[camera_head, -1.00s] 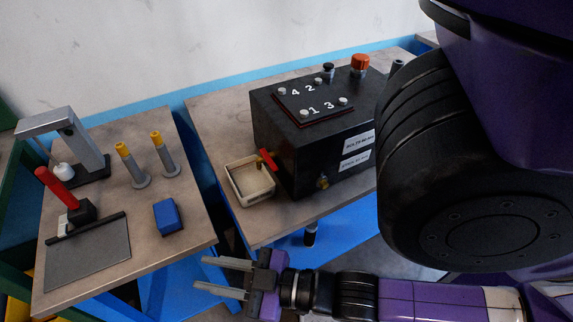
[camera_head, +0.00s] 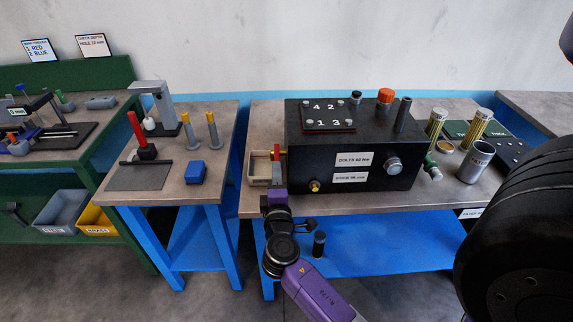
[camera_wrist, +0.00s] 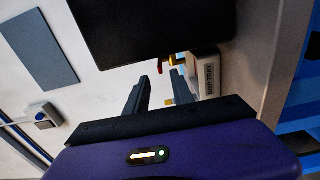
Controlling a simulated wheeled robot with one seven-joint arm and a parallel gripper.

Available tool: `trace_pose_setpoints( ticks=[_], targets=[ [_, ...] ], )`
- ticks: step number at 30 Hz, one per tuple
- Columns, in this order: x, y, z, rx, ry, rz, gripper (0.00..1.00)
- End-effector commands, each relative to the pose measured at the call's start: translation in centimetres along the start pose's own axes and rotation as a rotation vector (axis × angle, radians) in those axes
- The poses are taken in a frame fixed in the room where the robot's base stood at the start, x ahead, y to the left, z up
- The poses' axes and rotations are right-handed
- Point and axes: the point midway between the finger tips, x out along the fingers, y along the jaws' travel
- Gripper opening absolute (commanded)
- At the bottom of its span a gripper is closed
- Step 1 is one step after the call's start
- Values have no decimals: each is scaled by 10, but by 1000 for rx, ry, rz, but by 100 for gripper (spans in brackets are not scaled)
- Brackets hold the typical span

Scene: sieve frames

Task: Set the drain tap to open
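The drain tap (camera_head: 276,153) is a small tap with a red lever at the left side of the black box (camera_head: 350,178), beside the drain tray. In the wrist view, its red lever (camera_wrist: 160,67) and a yellow part show just beyond my fingertips. My gripper (camera_head: 276,178) is at the table's front edge, pointing towards the tap. The wrist view shows the two fingers of my gripper (camera_wrist: 160,80) apart with nothing gripped between them. Whether a finger touches the lever cannot be told. The lever's exact angle is partly hidden.
The cream tray (camera_head: 258,168) stands left of the box, close to my fingers. A brass knob (camera_head: 314,186) is on the box's front. Metal cans (camera_head: 475,162) stand to the right.

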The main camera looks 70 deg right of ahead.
Motion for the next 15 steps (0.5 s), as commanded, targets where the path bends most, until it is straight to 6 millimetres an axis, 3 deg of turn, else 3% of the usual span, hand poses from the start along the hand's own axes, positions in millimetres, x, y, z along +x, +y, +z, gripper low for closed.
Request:
trace_pose_setpoints(
  ticks=[5, 15],
  targets=[
    [14, 2, 3, -7, -15, 1, 29],
    [63, 2, 3, -6, -12, -1, 29]
  ],
)
